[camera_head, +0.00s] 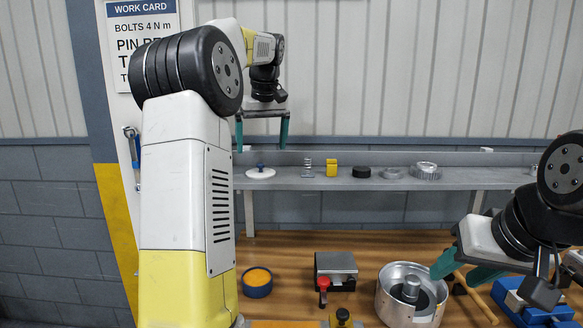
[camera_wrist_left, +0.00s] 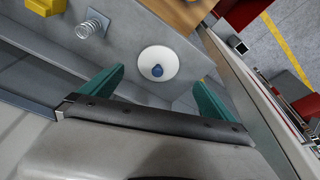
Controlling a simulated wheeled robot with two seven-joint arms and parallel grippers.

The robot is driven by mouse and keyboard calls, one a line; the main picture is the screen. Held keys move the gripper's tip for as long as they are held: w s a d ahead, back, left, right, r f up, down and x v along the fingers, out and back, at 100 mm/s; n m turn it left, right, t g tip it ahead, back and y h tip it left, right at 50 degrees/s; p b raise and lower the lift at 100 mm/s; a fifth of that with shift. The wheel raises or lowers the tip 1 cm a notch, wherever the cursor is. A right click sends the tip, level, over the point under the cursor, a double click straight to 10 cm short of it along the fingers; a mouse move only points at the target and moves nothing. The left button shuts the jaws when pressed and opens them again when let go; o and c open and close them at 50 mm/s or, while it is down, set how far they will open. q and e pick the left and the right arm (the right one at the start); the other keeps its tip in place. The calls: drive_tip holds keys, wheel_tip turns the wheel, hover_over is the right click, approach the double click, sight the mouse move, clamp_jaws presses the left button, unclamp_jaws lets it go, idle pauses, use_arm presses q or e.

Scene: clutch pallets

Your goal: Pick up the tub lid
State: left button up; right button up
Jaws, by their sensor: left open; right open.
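The tub lid (camera_head: 250,174) is a white disc with a blue knob. It lies at the left end of the grey shelf, and the left wrist view also shows it (camera_wrist_left: 147,57), between the fingertips in the picture. My left gripper (camera_head: 262,147) is open and empty, pointing down above the lid with a gap between them. Its green fingers also show in the left wrist view (camera_wrist_left: 158,77). My right gripper (camera_head: 463,270) is open at the right, near the round metal housing. An open blue tub (camera_head: 257,291) with orange contents stands on the wooden bench.
The grey shelf (camera_head: 440,183) also carries a spring (camera_head: 306,168), a yellow block (camera_head: 332,168), a black ring (camera_head: 361,172) and metal parts. On the bench (camera_head: 310,241) stand a grey box (camera_head: 336,265), a red-knobbed part (camera_head: 323,284) and the metal housing (camera_head: 398,312). A wall rises behind the shelf.

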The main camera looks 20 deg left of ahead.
sight(261, 164)
use_arm(q)
drive_tip(key=shift+w+a+f, duration=0.1)
drive_tip(key=shift+w+f, duration=0.1)
drive_tip(key=shift+w, duration=0.25)
drive_tip(key=shift+w+f, duration=0.1)
drive_tip(key=shift+f, duration=0.25)
drive_tip(key=x, duration=0.6)
drive_tip(key=shift+w+a+f, duration=0.1)
drive_tip(key=shift+a+f, duration=0.1)
drive_tip(key=shift+f, duration=0.1)
drive_tip(key=c, duration=1.3)
